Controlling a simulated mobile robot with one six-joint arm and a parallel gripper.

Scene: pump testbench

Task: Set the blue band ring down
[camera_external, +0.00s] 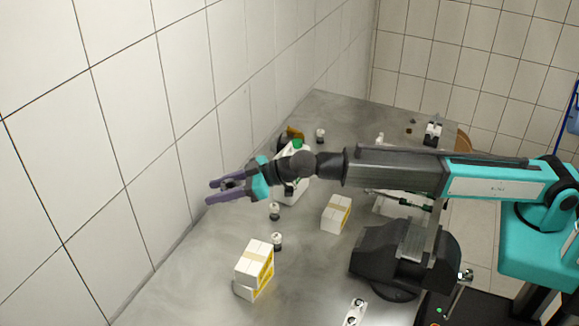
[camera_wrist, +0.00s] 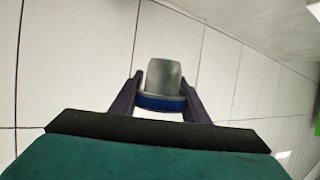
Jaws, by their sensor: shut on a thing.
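The blue band ring (camera_wrist: 162,103) shows in the wrist view as a pale grey, metallic round part with a blue band along its near edge. My gripper (camera_wrist: 161,84) is shut on it, with one dark purple finger on each side. In the external view my gripper (camera_external: 209,192) points left toward the tiled wall, over the left side of the bench. Only a small dark bit of the ring (camera_external: 232,185) shows between the fingers there. The ring appears held in the air, apart from the bench top (camera_external: 200,262).
Small white-topped parts (camera_external: 274,211) (camera_external: 277,241) stand on the bench right of my gripper. A black vise (camera_external: 405,255) is at right. Bare bench lies along the wall.

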